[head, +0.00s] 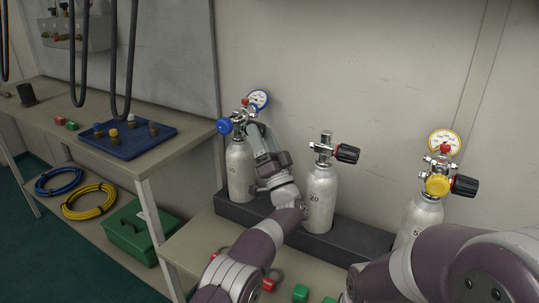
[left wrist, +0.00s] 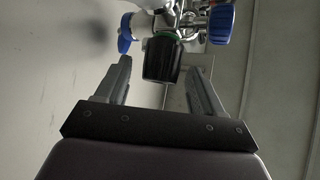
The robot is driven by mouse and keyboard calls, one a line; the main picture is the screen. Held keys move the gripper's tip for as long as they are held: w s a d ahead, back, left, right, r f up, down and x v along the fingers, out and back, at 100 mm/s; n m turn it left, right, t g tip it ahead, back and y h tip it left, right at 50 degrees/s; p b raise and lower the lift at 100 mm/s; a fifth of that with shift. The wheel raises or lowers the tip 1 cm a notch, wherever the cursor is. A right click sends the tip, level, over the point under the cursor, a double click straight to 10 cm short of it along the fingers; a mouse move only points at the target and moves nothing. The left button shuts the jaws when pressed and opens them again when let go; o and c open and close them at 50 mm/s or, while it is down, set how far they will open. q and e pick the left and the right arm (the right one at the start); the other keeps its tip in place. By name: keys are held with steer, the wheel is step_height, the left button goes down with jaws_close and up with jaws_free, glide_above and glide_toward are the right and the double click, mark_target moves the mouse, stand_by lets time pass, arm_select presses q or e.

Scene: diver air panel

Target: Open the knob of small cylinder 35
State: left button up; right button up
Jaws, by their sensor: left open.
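Three silver cylinders stand in a row: a left one (head: 240,172) with blue fittings, a middle one (head: 320,200) marked 20, and a right one (head: 421,218) with a yellow fitting. The left cylinder's number is too small to read surely. My left gripper (head: 261,138) is open at the left cylinder's valve and hides part of it. In the left wrist view, a black knob with a green ring (left wrist: 161,60) sits between the open fingers (left wrist: 158,72), with gaps visible on both sides. My right arm enters at the lower right; its gripper is out of view.
The cylinders stand in a dark rack (head: 345,244) against the wall. The middle cylinder's black knob (head: 347,153) is right of my left gripper. A bench with a blue tray (head: 125,149) stands at left. Small red and green blocks (head: 300,292) lie in front.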

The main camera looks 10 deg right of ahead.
arm_select(q)
steer(key=p+v, duration=0.1)
steer(key=v, duration=1)
arm_select(e)
steer(key=shift+r, duration=0.7)
